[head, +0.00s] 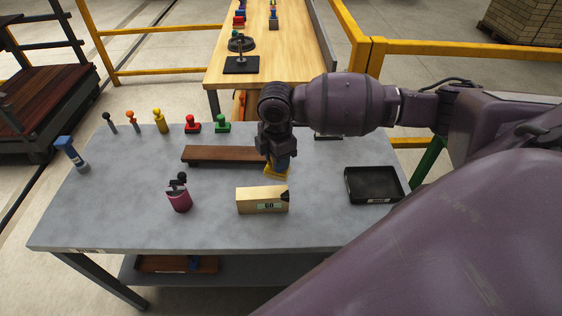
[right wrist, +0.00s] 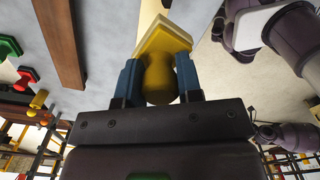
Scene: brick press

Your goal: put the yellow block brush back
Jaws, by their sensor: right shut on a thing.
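The yellow block brush (head: 277,173) has a square block and a rounded grip. My right gripper (head: 279,160) is shut on it by the grip. In the right wrist view the brush (right wrist: 161,60) sits between the two blue fingers (right wrist: 158,82), with its square block pointing away from the palm. In the head view it is over the grey table, by the right end of a brown board (head: 215,154) and behind a tan block marked 60 (head: 262,203). Whether it touches the table I cannot tell. My left gripper is not in view.
A black tray (head: 404,193) lies at the right. Red (head: 193,125) and green (head: 222,124) handled pieces, a yellow upright piece (head: 160,121) and a blue one (head: 72,154) stand behind and left. The table's front left is clear.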

